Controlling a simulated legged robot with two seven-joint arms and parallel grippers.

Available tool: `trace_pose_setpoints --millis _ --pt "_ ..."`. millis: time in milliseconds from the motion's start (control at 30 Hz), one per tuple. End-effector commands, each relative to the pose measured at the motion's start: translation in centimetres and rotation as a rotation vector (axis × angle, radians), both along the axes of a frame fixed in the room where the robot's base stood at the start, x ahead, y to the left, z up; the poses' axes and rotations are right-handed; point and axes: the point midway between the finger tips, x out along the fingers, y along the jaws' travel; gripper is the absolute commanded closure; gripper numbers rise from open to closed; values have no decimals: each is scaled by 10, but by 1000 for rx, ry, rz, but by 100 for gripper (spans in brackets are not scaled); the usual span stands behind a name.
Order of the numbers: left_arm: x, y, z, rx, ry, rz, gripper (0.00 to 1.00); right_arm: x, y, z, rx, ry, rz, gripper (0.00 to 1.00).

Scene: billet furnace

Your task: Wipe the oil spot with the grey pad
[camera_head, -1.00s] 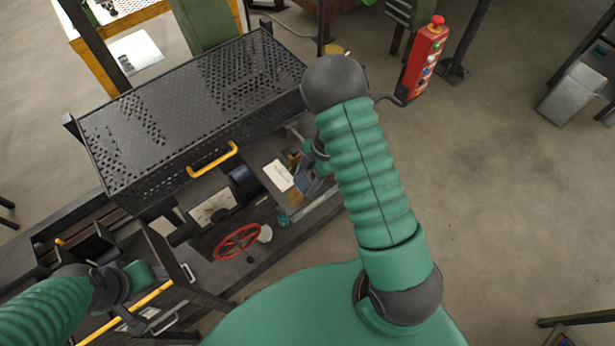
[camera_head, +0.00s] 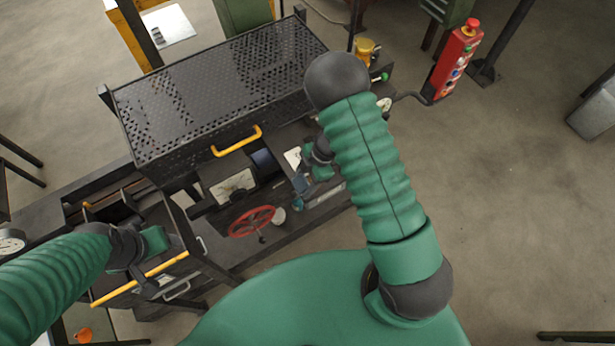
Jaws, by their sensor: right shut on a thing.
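My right gripper (camera_head: 301,188) is low over the bench, beyond my bent green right arm. It is shut on a small blue-grey piece, seemingly the grey pad (camera_head: 299,182), mostly hidden by the gripper. A white card or plate (camera_head: 292,158) lies just behind it, partly covered by my wrist. I cannot make out the oil spot; my gripper or arm may hide it. My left gripper (camera_head: 147,284) is at the lower left, above the dark tray with the yellow rail, and its fingers are too dark to read.
A black perforated cover (camera_head: 220,85) with a yellow handle (camera_head: 238,142) stands behind the bench. A red handwheel (camera_head: 252,221) and a gauge (camera_head: 233,186) are left of my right gripper. A red button pendant (camera_head: 456,60) hangs at upper right. Open floor lies to the right.

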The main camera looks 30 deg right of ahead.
Motion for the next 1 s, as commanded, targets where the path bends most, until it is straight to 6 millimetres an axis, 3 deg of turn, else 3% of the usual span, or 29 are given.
trace_pose_setpoints --millis 167,433,667,1000 --pt "0 0 4 0 0 0 35 1 -8 0 -1 1 -2 100" --pt "0 0 11 0 0 0 35 3 -37 -2 -1 0 -3 100" --pt "0 0 12 0 0 0 35 4 -47 -3 0 0 0 100" --pt "0 0 16 0 0 0 35 6 -81 -5 0 -1 -1 100"
